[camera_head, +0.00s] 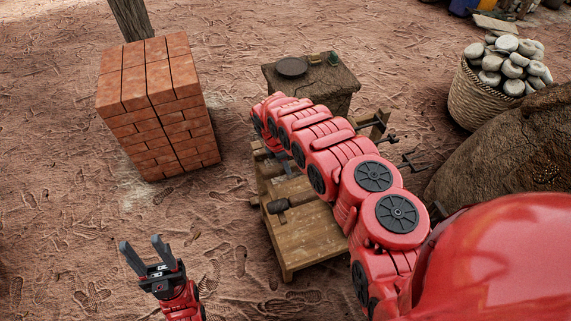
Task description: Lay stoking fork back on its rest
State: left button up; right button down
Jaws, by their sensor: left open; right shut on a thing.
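The forked metal head of the stoking fork (413,160) shows just right of my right arm. Its shaft is hidden behind that arm. My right gripper (259,140) is at the arm's far end, mostly hidden, beside the wooden rack. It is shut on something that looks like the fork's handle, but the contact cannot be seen. My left gripper (146,254) is open and empty above bare ground at the lower left.
A brick stack (160,105) stands at the left. A low block (335,82) with a dark dish (292,67) is behind the rack. A basket of stones (485,100) and a large boulder (510,145) are at the right. The ground at lower left is clear.

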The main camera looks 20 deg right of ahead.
jog(key=shift+a+f+b, duration=0.1)
jog(key=shift+f+b, duration=0.7)
jog(key=shift+f, duration=0.15)
jog(key=shift+f+b, duration=0.3)
jog(key=shift+s+f, duration=0.1)
dwell(0.5)
jog(key=shift+c, duration=2.2)
grip_release()
jog(key=shift+d+p+v, duration=0.3)
jog(key=shift+p+v, duration=0.6)
jog(key=shift+v, duration=0.6)
jog(key=shift+d+p+v, duration=0.3)
jog(key=shift+p+v, duration=0.55)
jog(key=shift+v, duration=0.65)
jog(key=shift+d+p+v, duration=0.35)
jog(key=shift+p+v, duration=0.55)
jog(key=shift+v, duration=0.6)
